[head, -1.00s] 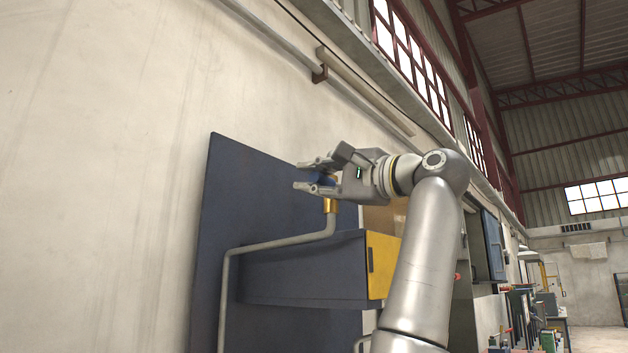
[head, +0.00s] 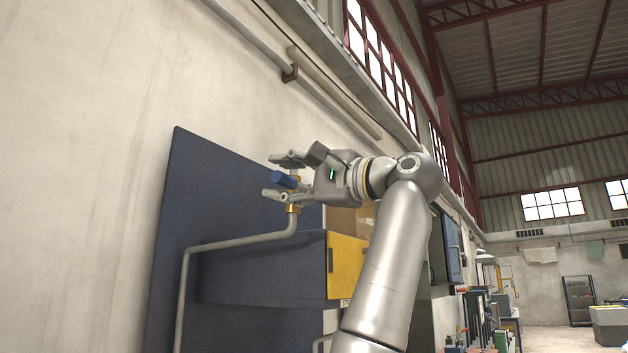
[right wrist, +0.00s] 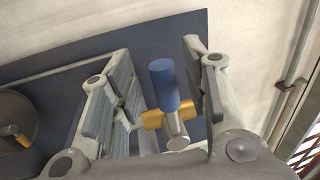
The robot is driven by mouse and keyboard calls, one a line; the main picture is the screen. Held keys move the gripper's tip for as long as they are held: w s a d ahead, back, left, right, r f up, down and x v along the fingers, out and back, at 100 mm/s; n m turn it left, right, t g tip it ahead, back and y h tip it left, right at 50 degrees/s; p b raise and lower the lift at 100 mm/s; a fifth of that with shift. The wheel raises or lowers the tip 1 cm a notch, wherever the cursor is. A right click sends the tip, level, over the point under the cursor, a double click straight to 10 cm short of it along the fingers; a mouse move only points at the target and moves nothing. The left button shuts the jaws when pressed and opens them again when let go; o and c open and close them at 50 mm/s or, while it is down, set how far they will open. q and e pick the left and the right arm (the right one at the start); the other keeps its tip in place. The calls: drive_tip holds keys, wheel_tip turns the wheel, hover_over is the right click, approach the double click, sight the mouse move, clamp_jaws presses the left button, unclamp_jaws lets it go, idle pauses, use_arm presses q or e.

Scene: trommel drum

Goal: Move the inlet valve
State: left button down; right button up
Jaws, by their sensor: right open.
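The inlet valve has a blue handle (head: 285,180) and a brass body (head: 293,208) on top of a grey pipe. My right gripper (head: 279,177) is open, with one finger above the handle and one below it in the head view. In the right wrist view the blue handle (right wrist: 163,85) stands between the spread fingers, nearer the right finger, with a gap on the left. The brass body (right wrist: 153,118) shows below it, partly hidden by the fingers. I cannot tell whether the right finger touches the valve. My left gripper is not in view.
The grey pipe (head: 230,244) runs left from the valve and bends down. A dark blue panel (head: 190,210) stands behind it against the pale wall. A blue box with a yellow end (head: 346,266) sits just below and right of the valve.

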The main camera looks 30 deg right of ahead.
drive_tip(key=v, duration=1)
drive_tip(key=shift+f, duration=0.1)
idle(0.4)
